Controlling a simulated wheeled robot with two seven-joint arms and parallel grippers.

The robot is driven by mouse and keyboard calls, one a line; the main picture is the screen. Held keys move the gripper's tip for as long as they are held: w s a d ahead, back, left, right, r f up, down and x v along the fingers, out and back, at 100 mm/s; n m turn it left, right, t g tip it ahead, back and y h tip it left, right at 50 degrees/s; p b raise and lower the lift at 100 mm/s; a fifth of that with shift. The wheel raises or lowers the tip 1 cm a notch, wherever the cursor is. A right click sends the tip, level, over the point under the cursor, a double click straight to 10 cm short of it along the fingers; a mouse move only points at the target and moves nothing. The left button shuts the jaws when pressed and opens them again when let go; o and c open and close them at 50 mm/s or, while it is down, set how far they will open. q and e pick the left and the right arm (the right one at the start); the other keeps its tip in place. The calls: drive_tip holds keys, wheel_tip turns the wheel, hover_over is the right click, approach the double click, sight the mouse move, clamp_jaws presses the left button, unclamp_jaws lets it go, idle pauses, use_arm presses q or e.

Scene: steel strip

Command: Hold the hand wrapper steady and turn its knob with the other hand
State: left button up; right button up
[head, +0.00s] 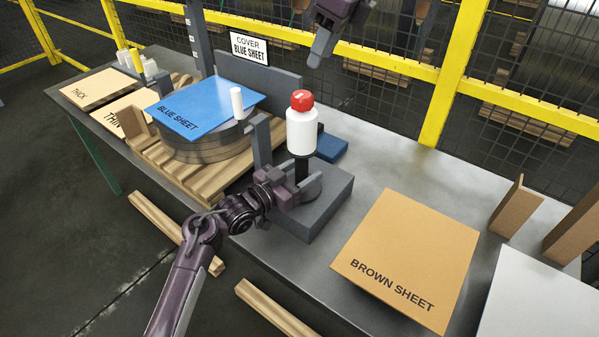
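The hand wrapper stands upright on a grey block stand (325,206). It has a white roll body (301,133), a red knob (302,100) on top and a black handle (301,170) below. My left gripper (291,193) is low beside the black handle, on its left side. Its fingertips are small and partly merge with the stand, so I cannot tell whether they grip the handle. My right gripper (319,48) hangs above the red knob, a little to the right and clearly apart from it. Its finger opening cannot be made out.
A grey upright bracket (261,142) stands just left of the wrapper. The blue sheet (205,105) lies on a coil on a wooden pallet, with a small white cylinder (237,103) on it. The brown sheet (410,255) lies to the right. The bench between has bare metal.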

use_arm(q)
clamp_jaws()
drive_tip(key=c, duration=0.6)
unclamp_jaws()
drive_tip(key=shift+c, duration=0.2)
clamp_jaws()
drive_tip(key=shift+f, duration=0.15)
